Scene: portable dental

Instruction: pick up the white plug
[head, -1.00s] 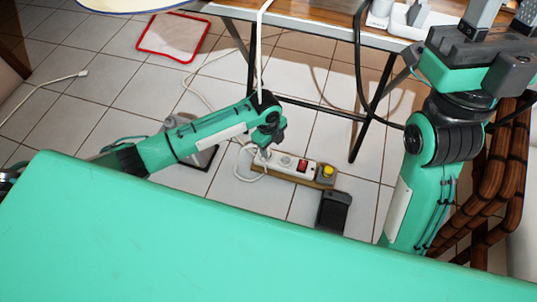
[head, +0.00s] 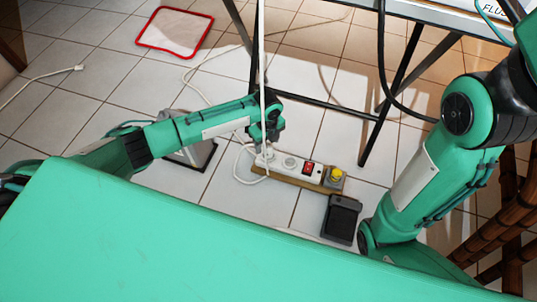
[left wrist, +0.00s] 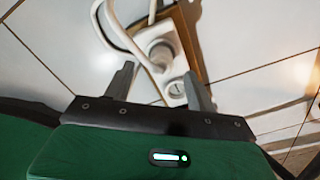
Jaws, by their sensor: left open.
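A white plug (left wrist: 158,48) with a white cord sits at the end socket of the white power strip (left wrist: 150,72) in the left wrist view. In the head view the power strip (head: 290,162) lies on the floor, and my arm and a hanging white cable partly hide the plug. My left gripper (left wrist: 160,72) is open, its fingers on either side of the strip near the plug, not closed on it. It also shows in the head view (head: 264,150), pointing down over the strip's left end. My right arm is at the right; its gripper is out of view.
The strip's base carries a red switch (head: 308,168) and a yellow knob (head: 337,175). A black box (head: 342,218) stands beside it. Table legs (head: 390,95) rise behind. A loose white cable end (head: 78,69) and a red-rimmed mat (head: 174,31) lie on the tiles.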

